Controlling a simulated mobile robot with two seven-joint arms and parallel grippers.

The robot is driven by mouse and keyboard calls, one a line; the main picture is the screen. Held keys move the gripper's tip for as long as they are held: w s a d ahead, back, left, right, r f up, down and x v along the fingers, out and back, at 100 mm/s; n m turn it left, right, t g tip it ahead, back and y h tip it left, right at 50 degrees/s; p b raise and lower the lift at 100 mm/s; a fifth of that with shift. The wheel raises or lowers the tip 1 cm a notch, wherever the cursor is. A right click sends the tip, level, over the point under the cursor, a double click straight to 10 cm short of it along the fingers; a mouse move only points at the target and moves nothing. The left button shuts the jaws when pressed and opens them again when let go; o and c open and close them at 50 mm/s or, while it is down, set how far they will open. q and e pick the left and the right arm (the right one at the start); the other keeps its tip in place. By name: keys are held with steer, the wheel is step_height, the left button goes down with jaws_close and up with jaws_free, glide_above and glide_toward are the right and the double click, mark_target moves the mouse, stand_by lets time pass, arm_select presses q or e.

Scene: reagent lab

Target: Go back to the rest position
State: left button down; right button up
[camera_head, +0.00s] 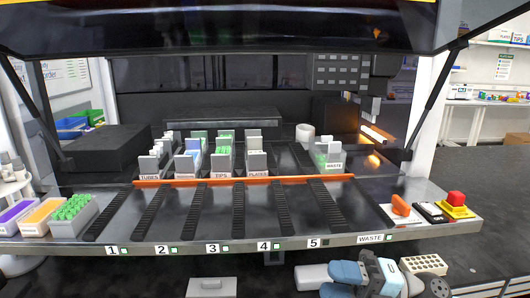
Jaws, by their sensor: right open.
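My right gripper (370,270), blue and dark grey, is low in the head view, in front of the workstation's front edge and below the WASTE label. It is open, and I see nothing between its fingers. It is apart from the racks on the deck. My left gripper is out of view.
The workstation deck (270,208) has numbered lanes 1 to 5. Racks labelled TUBES (148,168), TIPS (221,165), PLATES (257,162) and WASTE (329,160) stand behind an orange strip. A red button (456,198) is at right. A white perforated block (423,264) lies beside my right gripper.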

steer(key=d+f+m+t+h, duration=0.3)
steer(key=f+m+t+h, duration=0.45)
steer(key=m, duration=0.55)
steer(key=d+f+m+t+h, duration=0.2)
steer(key=f+m+t+h, duration=0.2)
steer(key=f+m+t, duration=0.7)
steer(key=s+d+f+m+g+h, duration=0.1)
steer(key=s+f+m+g+h, duration=0.4)
steer(key=s+f+m+g, duration=0.7)
arm_select(q)
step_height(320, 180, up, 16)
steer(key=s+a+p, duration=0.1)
steer(key=p, duration=1.9)
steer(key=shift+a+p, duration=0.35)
steer(key=shift+p, duration=0.05)
arm_select(e)
step_height(320, 180, up, 12)
steer(key=s+d+n+t, duration=0.1)
steer(key=s+n+t, duration=0.1)
steer(key=n, duration=0.2)
steer(key=shift+s+d+r+t, duration=0.2)
steer(key=shift+s+d+t, duration=0.15)
